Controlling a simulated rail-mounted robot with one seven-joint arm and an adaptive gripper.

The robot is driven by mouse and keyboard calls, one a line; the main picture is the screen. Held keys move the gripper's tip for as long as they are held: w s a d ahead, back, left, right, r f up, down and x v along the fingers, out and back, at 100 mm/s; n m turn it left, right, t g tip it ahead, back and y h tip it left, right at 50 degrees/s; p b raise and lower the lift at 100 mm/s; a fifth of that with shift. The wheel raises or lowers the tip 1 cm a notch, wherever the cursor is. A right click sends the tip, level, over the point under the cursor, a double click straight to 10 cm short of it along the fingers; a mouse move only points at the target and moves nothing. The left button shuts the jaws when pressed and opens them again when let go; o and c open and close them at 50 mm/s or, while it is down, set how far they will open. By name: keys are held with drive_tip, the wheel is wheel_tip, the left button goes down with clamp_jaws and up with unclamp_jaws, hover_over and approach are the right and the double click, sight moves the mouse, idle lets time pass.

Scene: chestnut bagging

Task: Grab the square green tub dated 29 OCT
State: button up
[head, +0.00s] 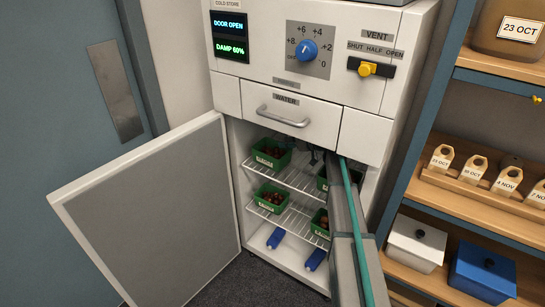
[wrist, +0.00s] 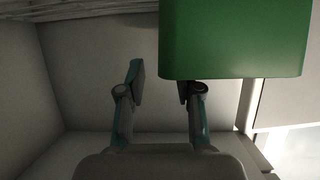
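Green tubs with brown chestnuts stand on two wire shelves inside the open cold store: an upper left tub (head: 270,160), a lower left tub (head: 270,205), an upper right tub (head: 321,184) and a lower right tub (head: 318,231). Their labels are too small to read, so I cannot tell which is dated 29 OCT. My arm reaches into the right side of the store and partly hides the right tubs. In the wrist view my gripper (wrist: 160,78) is open, with nothing between its fingers. A plain green tub side (wrist: 235,40) is close, above and right of the fingers.
The store's door (head: 150,215) stands open at left. Two blue objects (head: 275,238) lie on the store floor. A water drawer (head: 290,110) is shut above the opening. A wooden shelf unit (head: 470,210) with date tags, a white box (head: 415,243) and a blue box (head: 482,273) stands at right.

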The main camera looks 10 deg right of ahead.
sight(272, 154)
drive_tip(key=p+x, duration=0.1)
drive_tip(key=x, duration=0.3)
drive_tip(key=shift+w+a, duration=0.15)
drive_tip(key=shift+a, duration=0.05)
drive_tip(key=shift+c, duration=0.4)
clamp_jaws()
